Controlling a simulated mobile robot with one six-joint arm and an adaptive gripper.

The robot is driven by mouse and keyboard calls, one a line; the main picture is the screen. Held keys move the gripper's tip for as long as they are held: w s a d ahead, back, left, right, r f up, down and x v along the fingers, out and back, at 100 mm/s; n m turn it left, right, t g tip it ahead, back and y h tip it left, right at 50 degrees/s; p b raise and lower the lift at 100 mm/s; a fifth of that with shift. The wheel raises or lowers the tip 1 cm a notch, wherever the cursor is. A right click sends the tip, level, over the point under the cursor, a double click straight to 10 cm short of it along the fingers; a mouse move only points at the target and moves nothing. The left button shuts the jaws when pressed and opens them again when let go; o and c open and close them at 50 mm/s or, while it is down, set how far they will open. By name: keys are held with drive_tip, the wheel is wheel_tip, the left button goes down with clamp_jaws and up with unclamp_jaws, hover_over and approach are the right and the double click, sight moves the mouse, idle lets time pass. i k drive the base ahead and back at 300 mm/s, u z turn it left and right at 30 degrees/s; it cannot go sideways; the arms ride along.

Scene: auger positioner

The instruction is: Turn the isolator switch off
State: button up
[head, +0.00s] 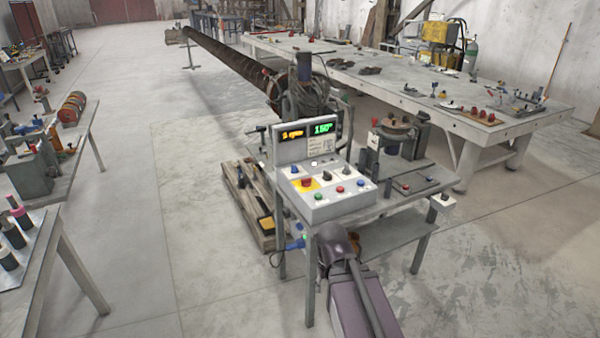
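A grey control box (335,203) stands on a metal bench, with a sloped panel facing me. The panel carries a red mushroom button on a yellow plate (306,183), a black knob (327,177), and several small blue, red and green buttons. A small pale box (442,202) with a dark top part sits at the bench's right corner. I cannot tell which control is the isolator switch or how it is set. Part of my own arm shows at the bottom centre, in front of the bench. No gripper fingers can be made out.
A lit display (308,138) stands behind the panel. A blue connector (294,244) is by the bench's left leg. A long auger (235,60) runs to the back left. A large worktable (410,101) is at right, a wooden pallet (238,205) at left.

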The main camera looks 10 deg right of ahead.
sight(306, 181)
drive_tip(key=z, duration=0.2)
drive_tip(key=i, duration=0.85)
drive_tip(key=z, duration=0.35)
